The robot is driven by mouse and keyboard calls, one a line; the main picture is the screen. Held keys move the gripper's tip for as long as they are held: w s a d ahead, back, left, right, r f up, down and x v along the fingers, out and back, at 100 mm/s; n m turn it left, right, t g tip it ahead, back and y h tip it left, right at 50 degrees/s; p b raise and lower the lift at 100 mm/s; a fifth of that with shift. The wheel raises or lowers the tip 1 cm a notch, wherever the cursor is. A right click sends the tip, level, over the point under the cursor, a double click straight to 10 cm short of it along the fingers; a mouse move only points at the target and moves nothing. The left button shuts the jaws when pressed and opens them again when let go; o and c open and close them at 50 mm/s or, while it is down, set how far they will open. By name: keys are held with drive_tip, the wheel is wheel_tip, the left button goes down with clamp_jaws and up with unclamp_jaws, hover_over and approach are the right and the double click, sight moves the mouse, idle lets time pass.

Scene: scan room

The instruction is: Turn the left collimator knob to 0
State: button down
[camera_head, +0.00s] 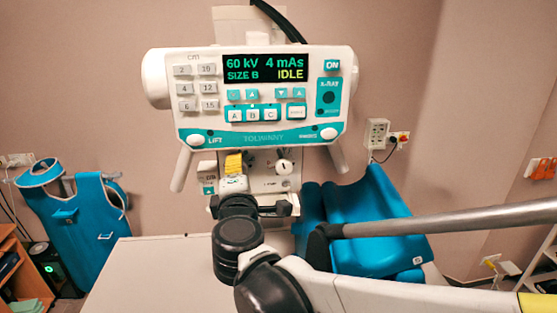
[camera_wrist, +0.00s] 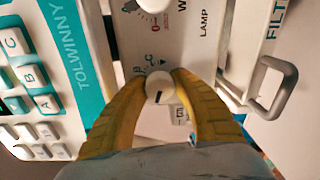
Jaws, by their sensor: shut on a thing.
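The left collimator knob (camera_wrist: 160,88) is small, round and white with a dark mark on its face. In the wrist view it sits between the two yellow fingertips of my gripper (camera_wrist: 160,80), which are shut on it. Scale letters are printed just above it, partly covered by the fingers. In the head view my gripper (camera_head: 233,163) is at the left of the collimator panel and hides this knob. The right knob (camera_head: 284,166) is white with a dark mark and is free; it also shows at the top edge of the wrist view (camera_wrist: 152,4), near a red scale.
The control console (camera_head: 250,98) hangs just above the collimator and reads IDLE. A grey handle (camera_wrist: 272,88) stands out at the right in the wrist view. A pale table (camera_head: 155,275) lies below. A blue padded support (camera_head: 368,220) stands right of the collimator.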

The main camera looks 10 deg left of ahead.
drive_tip(key=shift+n+b, duration=0.35)
drive_tip(key=shift+n, duration=1.45)
drive_tip(key=c, duration=1)
unclamp_jaws()
drive_tip(key=v, duration=1.2)
drive_tip(key=shift+s, duration=0.1)
drive_tip(key=shift+a+f, duration=0.1)
